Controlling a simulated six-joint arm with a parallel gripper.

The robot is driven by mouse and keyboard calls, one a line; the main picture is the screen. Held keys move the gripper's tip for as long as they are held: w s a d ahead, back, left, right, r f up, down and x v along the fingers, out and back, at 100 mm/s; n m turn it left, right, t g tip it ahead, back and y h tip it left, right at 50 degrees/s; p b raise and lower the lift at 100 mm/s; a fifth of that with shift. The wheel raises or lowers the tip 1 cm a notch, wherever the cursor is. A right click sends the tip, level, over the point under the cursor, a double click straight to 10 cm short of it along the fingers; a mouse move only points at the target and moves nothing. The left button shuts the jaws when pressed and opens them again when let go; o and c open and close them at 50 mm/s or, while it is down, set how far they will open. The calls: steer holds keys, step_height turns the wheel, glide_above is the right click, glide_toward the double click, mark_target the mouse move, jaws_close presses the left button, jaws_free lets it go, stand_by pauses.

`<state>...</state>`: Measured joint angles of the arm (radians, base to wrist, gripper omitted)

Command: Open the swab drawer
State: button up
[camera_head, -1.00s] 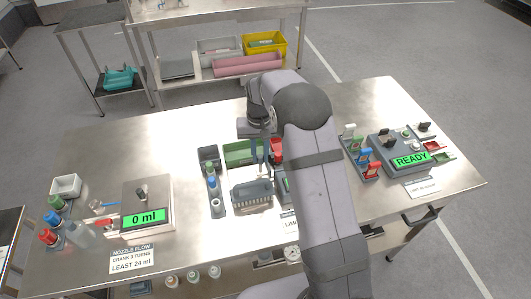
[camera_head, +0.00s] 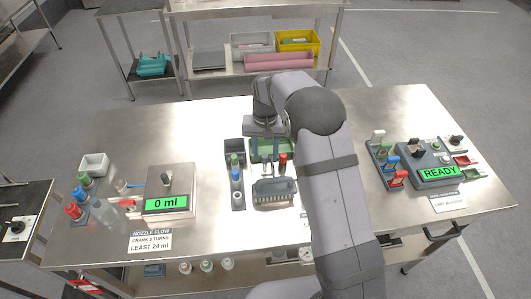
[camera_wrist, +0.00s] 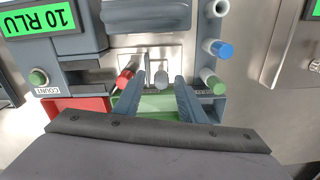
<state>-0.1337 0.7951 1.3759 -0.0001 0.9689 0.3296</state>
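No drawer is plainly labelled for swabs. A dark handle (camera_head: 445,232) shows under the table's right front edge, closed against the table as far as I can tell. My gripper (camera_head: 272,150) is over the middle of the table, by a green bin (camera_head: 262,148), far left of that handle. In the wrist view my gripper (camera_wrist: 159,80) has its two fingers apart. A grey upright peg and a thin metal post show between or just beyond the fingertips; I see neither gripped.
A grey rack of capped tubes (camera_head: 237,196) and a grey ribbed block (camera_head: 274,191) stand close to my gripper. A scale reading 0 ml (camera_head: 170,185) is left; a READY console (camera_head: 425,165) is right. Bare steel lies between the scale and rack.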

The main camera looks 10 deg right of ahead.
steer(key=shift+r, duration=0.1)
steer(key=shift+r+b, duration=1.3)
steer(key=shift+r, duration=2.3)
steer(key=shift+s+d, duration=0.25)
steer(key=shift+s, duration=0.2)
steer(key=s+d+f+n, duration=0.1)
steer(key=s+d+f, duration=0.1)
steer(key=s, duration=1.1)
steer(key=s+d+f+n, duration=0.1)
steer(key=s+d, duration=0.3)
steer(key=s, duration=1)
steer(key=shift+s+d+f, duration=0.15)
steer(key=shift+s+f, duration=0.05)
steer(key=shift+f, duration=0.65)
